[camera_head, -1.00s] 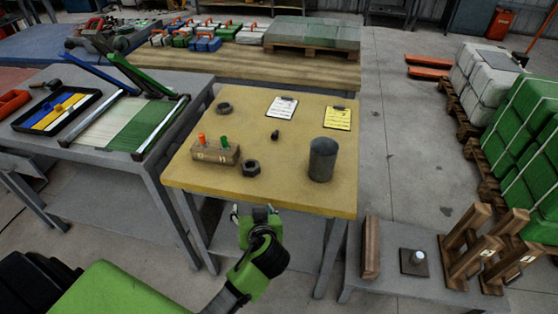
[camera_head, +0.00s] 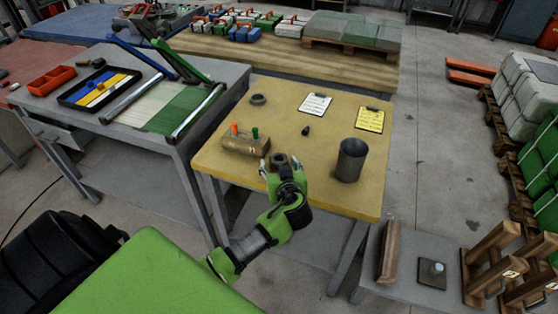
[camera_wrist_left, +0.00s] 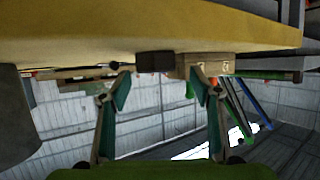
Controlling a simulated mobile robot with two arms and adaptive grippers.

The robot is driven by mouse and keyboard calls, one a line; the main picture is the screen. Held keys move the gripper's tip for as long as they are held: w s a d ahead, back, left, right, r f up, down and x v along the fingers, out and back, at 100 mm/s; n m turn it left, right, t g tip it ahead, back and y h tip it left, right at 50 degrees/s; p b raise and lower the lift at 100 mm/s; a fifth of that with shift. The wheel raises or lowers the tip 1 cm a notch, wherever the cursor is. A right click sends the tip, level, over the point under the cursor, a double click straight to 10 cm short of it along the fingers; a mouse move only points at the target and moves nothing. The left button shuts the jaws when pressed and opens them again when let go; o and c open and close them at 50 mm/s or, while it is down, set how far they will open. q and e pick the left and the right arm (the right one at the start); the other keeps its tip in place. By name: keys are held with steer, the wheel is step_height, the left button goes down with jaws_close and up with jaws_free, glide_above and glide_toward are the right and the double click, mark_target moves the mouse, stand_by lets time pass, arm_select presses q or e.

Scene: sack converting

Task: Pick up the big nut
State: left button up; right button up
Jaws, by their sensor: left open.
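A dark hex nut (camera_head: 279,159) lies near the front edge of the yellow table (camera_head: 330,192), right of a wooden block. Another dark nut (camera_head: 258,99) lies at the table's back left; the nearer one looks larger. My left gripper (camera_head: 281,169) is open at the front edge, with its fingers apart around the near nut's front side in the head view. The left wrist view looks upside down; there the dark nut (camera_wrist_left: 155,62) shows beyond the open fingertips (camera_wrist_left: 160,80), between them. Contact is not visible. My right gripper is not in view.
The wooden block (camera_head: 245,144) with orange and green pegs stands left of the near nut. A grey cylinder (camera_head: 351,160) stands to the right. A small dark piece (camera_head: 306,131) and two clipboards (camera_head: 315,104) (camera_head: 370,119) lie behind. The table middle is mostly clear.

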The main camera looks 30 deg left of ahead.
mark_target(279, 160)
arm_select(q)
steer(key=shift+d+p+x, duration=0.25)
steer(key=shift+p+x, duration=0.15)
steer(key=shift+x, duration=1.75)
steer(key=shift+w+f, duration=0.15)
steer(key=shift+f, duration=0.05)
steer(key=c, duration=1.5)
steer(key=shift+r, duration=0.1)
steer(key=shift+r, duration=0.45)
step_height(279, 160, up, 2)
steer(key=shift+d+r+b, duration=0.1)
steer(key=shift+r+b, duration=0.1)
steer(key=shift+b, duration=0.3)
steer(key=s+d+r+b, duration=0.1)
steer(key=s+d+r, duration=0.4)
steer(key=s+r, duration=0.4)
steer(key=s, duration=0.4)
steer(key=shift+r+b, duration=0.35)
